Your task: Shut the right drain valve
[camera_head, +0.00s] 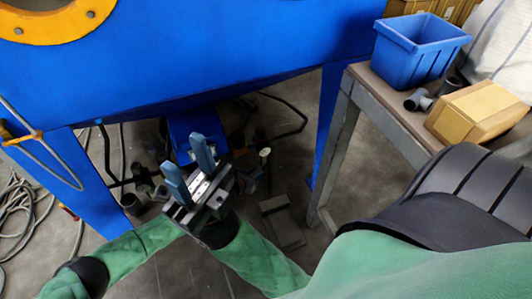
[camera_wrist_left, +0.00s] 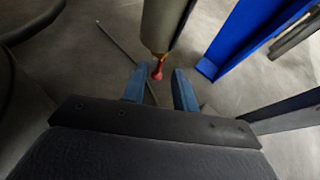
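In the left wrist view, a small red handle with a brass-coloured fitting (camera_wrist_left: 157,70) hangs below a grey cylinder (camera_wrist_left: 165,22). I take it for the drain valve. My left gripper (camera_wrist_left: 159,78) is open, with one blue finger on each side of the red tip. No contact shows. In the head view the left gripper is mostly hidden behind the other gripper, and I cannot pick out the valve there. My right gripper (camera_head: 183,158) shows two blue fingers spread apart and empty, in front of the blue machine's underside.
The blue machine (camera_head: 230,45) stands overhead on legs, its right leg (camera_head: 328,125) close by. A grey table (camera_head: 338,135) at the right holds a blue bin (camera_head: 415,55) and a cardboard box (camera_head: 478,110). Hoses (camera_head: 25,215) lie on the floor at the left.

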